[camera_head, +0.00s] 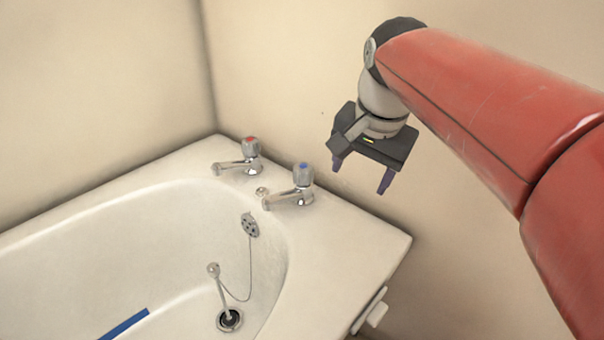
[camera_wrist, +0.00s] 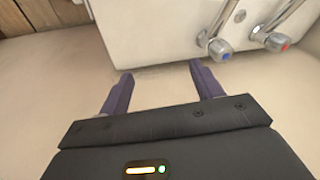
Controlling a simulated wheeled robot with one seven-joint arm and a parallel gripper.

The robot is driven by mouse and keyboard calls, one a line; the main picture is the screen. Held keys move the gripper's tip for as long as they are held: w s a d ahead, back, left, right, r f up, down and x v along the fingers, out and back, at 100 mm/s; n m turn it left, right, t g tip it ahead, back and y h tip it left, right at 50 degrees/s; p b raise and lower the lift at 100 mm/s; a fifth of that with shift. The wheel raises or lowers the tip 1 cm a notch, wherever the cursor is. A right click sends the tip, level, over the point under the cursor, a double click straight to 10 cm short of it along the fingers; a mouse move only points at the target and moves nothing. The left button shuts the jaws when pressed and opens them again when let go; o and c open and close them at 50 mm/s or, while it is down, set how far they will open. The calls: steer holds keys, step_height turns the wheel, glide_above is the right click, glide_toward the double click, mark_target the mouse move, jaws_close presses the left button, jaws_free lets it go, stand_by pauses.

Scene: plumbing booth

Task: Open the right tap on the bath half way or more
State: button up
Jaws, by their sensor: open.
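The bath (camera_head: 345,245) has two chrome taps on its far rim. The right tap (camera_head: 301,178) has a blue-marked knob, and the left tap (camera_head: 250,148) has a red-marked one. My gripper (camera_head: 361,179) is open and empty, in the air to the right of the right tap and apart from it. In the wrist view my two fingers (camera_wrist: 158,82) are spread wide with nothing between them. There the blue-marked tap (camera_wrist: 220,50) shows beyond and to the right of the fingers, and the red-marked tap (camera_wrist: 276,42) is farther right.
A wall (camera_head: 290,60) stands close behind the taps. A blue strip (camera_head: 125,323) lies in the bath. A white fitting (camera_head: 376,312) is on the bath's right side. Air above the bath is clear.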

steer(key=w+a+m+g+b, duration=0.2)
steer(key=w+a+m, duration=0.15)
steer(key=w, duration=0.45)
steer(key=m+g+b, duration=0.1)
steer(key=m+b, duration=0.1)
steer(key=m, duration=0.3)
glide_above(302, 166)
steer(key=f, duration=0.3)
steer(key=shift+s+d+h, duration=0.15)
steer(key=shift+d+h, duration=0.05)
steer(key=shift+h, duration=0.1)
steer(key=shift+a+f, duration=0.1)
steer(key=shift+a, duration=0.05)
steer(key=shift+f+m+b, duration=0.25)
steer(key=shift+f+b, duration=0.05)
steer(key=shift+b, duration=0.1)
step_height(302, 166, down, 7)
steer(key=b, duration=0.3)
steer(key=c, duration=1)
